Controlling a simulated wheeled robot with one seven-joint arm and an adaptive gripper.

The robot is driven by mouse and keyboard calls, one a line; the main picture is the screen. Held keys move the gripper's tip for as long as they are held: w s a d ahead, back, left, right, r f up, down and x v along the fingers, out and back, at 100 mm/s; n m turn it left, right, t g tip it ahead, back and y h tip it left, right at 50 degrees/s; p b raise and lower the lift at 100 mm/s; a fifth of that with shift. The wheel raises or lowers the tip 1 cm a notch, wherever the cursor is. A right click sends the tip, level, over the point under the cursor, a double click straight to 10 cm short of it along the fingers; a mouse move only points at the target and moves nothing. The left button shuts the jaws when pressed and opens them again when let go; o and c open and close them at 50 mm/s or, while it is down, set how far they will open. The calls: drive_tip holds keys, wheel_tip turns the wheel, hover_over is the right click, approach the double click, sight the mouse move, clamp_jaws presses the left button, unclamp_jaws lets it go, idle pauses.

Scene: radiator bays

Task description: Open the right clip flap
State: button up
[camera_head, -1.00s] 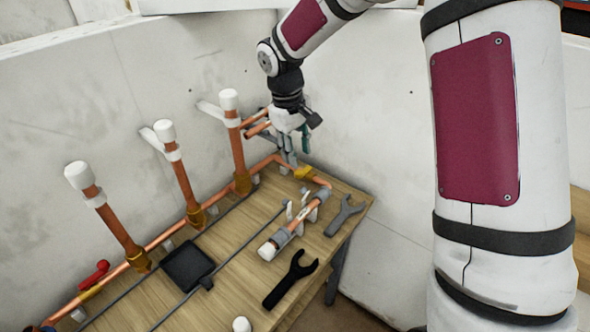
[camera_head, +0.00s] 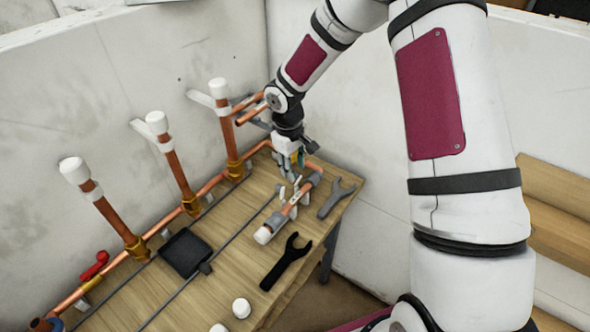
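A short copper pipe (camera_head: 291,209) with a white cap at its near end lies in grey clips on the wooden bench (camera_head: 228,262). Small white upright pieces, which look like clip flaps (camera_head: 283,191), stand beside the pipe. My gripper (camera_head: 291,166) points down just above the far end of this pipe, close to the flaps. Its fingers are small and partly hidden against the pipes behind. I cannot tell whether it touches a flap or whether its fingers are apart.
A black wrench (camera_head: 287,262) and a grey wrench (camera_head: 335,197) lie near the bench's right edge. Three upright copper pipes with white caps (camera_head: 175,165) rise along the wall. A black square pad (camera_head: 186,253) lies left of centre. White caps (camera_head: 241,307) stand in front.

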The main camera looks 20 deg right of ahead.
drive_tip(key=shift+d+f, duration=0.1)
drive_tip(key=shift+f, duration=0.9)
clamp_jaws()
drive_tip(key=shift+w, duration=0.15)
drive_tip(key=g+h+b, duration=0.1)
drive_tip(key=b, duration=0.1)
drive_tip(key=w+a+g+b, duration=0.1)
drive_tip(key=b, duration=0.2)
drive_tip(key=w+g+h+b, duration=0.1)
drive_tip(key=b, duration=0.2)
drive_tip(key=shift+a+f+g+h, duration=0.2)
drive_tip(key=shift+f+g+h, duration=0.1)
drive_tip(key=shift+f, duration=0.05)
drive_tip(key=shift+s, duration=0.1)
